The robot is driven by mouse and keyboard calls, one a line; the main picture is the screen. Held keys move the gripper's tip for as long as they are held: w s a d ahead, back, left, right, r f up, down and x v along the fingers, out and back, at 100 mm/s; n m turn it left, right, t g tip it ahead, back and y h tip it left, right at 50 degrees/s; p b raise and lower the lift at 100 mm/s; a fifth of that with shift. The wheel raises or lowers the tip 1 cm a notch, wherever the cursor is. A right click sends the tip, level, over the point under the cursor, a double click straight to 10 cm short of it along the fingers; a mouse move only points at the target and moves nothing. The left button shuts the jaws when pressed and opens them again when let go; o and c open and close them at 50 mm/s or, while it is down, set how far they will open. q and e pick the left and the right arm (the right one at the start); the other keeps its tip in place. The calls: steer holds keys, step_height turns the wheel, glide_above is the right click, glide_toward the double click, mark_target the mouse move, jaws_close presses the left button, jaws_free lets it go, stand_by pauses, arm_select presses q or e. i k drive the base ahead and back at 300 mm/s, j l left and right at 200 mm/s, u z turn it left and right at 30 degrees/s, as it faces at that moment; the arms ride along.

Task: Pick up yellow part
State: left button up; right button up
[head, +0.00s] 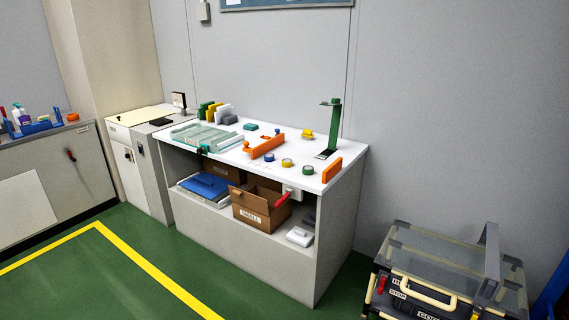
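A small yellow part (307,133) lies near the back of the white tabletop (225,163), left of a tall green stand (334,125). Another yellow piece (214,111) stands in a row of coloured blocks at the table's back left. Its lower part is partly hidden by the blocks beside it. A roll with a yellowish ring (287,163) lies nearer the front right. I cannot tell from this view which one is the named part. Neither of my grippers shows in the head view.
An orange bracket (267,146), a teal block (250,126) and an orange block (332,169) also occupy the table. A dark case with a clear top (430,250) stands at right. The green floor in front is clear.

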mark_target(287, 162)
steer(key=i+j, duration=0.15)
steer(key=j, duration=0.25)
steer(key=i+j+z, duration=0.1)
steer(key=j, duration=0.3)
steer(key=i+j+z, duration=0.1)
steer(key=j, duration=0.3)
steer(key=i+j, duration=0.25)
steer(key=j, duration=0.2)
steer(key=i+j+z, duration=0.1)
steer(key=j, duration=0.3)
steer(key=i+j+z, duration=0.2)
steer(key=i+j, duration=0.15)
steer(key=i, duration=0.25)
steer(key=i+j+z, duration=0.25)
steer(key=i+j, duration=0.25)
steer(key=i, duration=0.1)
